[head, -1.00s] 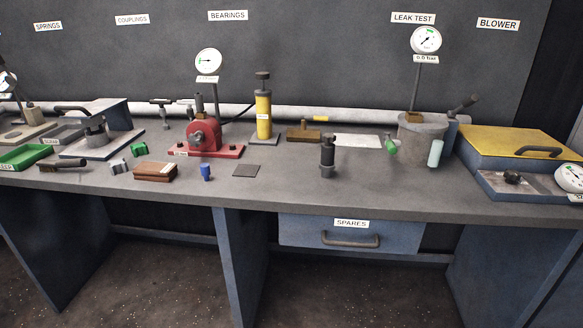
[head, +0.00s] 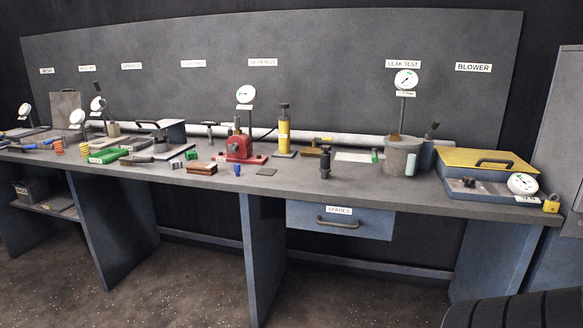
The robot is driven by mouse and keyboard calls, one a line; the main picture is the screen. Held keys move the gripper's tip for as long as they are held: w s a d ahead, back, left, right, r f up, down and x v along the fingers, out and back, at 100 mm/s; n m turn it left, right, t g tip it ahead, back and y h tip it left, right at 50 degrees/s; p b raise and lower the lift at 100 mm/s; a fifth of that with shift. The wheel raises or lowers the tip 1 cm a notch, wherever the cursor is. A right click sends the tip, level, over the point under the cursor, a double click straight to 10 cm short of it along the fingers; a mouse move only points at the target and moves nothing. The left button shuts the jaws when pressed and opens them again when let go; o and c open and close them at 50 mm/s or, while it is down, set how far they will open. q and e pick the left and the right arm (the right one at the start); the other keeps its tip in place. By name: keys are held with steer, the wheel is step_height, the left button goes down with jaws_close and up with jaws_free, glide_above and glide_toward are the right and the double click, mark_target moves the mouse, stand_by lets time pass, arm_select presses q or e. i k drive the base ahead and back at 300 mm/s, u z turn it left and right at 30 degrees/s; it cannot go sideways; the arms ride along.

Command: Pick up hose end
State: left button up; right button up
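I cannot clearly make out a hose end in the head view. A dark curved, ridged shape (head: 520,312) cuts into the bottom right corner; I cannot tell what it is. A thin dark line runs from the red pump-like device (head: 240,147) toward the yellow cylinder (head: 284,132), but its end is too small to tell. A long pale pipe (head: 350,141) runs along the back of the bench. Neither of my grippers is in view.
A grey cabinet (head: 566,120) stands right. The floor in front is clear.

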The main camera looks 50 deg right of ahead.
mark_target(326, 168)
steer(key=i, duration=1.45)
steer(key=z, duration=0.35)
